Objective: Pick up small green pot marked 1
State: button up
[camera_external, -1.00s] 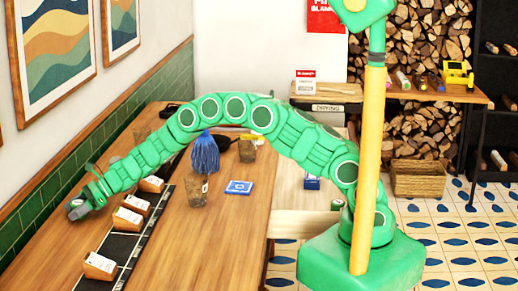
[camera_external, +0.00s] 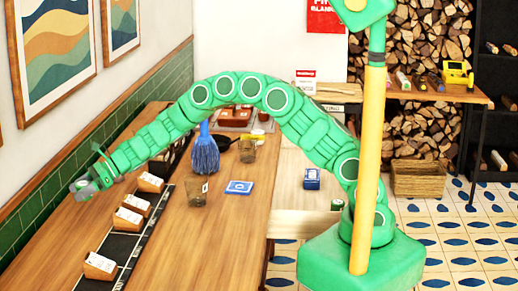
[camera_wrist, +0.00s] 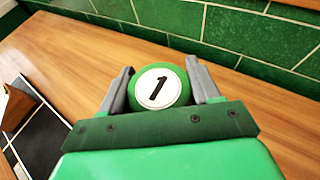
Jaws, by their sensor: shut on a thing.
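The small green pot marked 1 (camera_wrist: 160,87) sits between the two grey fingers of my gripper (camera_wrist: 162,88) in the wrist view. Its round white label with a black 1 faces the camera. The fingers are shut on the pot's sides. In the external view my gripper (camera_external: 82,189) is at the left side of the long wooden counter, near the green tiled wall. The pot is mostly hidden by the gripper there. I cannot tell exactly how far it is above the counter.
Wooden card holders (camera_external: 132,217) stand along a black strip (camera_external: 122,243) right of my gripper. A blue mop head (camera_external: 205,155), an amber glass (camera_external: 196,192) and a blue coaster (camera_external: 239,187) are farther along. The green tiled wall (camera_external: 60,185) is close on the left.

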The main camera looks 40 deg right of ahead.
jog(key=s+d+r, duration=0.6)
jog(key=s+d, duration=0.1)
jog(key=shift+s+d, duration=0.25)
jog(key=shift+s, duration=0.15)
